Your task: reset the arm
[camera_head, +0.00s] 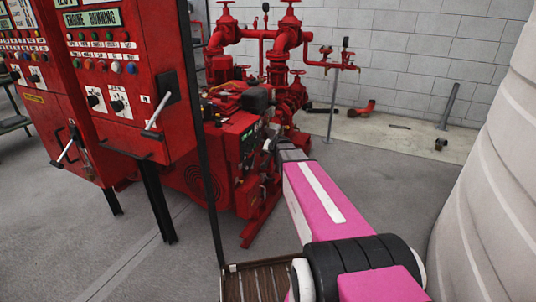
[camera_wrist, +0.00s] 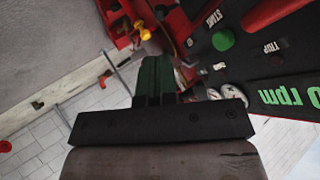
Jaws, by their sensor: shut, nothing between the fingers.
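My arm (camera_head: 315,200), pink with a white stripe and a black joint, reaches from the lower right toward the red pump engine (camera_head: 225,150) in the head view. Its grey far end is close to the small dark control panel (camera_head: 249,139) on the engine. In the wrist view my gripper (camera_wrist: 156,62) shows dark green fingers that are together, with nothing seen between them. The control panel (camera_wrist: 250,62) shows there to the right of the fingers, upside down, with a green button (camera_wrist: 223,40), START and TRIP labels and a green "rpm" readout. I cannot tell whether the fingers touch anything.
Red control cabinets (camera_head: 130,75) with levers stand at the left. Red pipes and valves (camera_head: 285,40) rise behind the engine. A large pale ribbed tank (camera_head: 490,200) stands close to the right of my arm. Grey floor (camera_head: 370,165) lies open between engine and tank.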

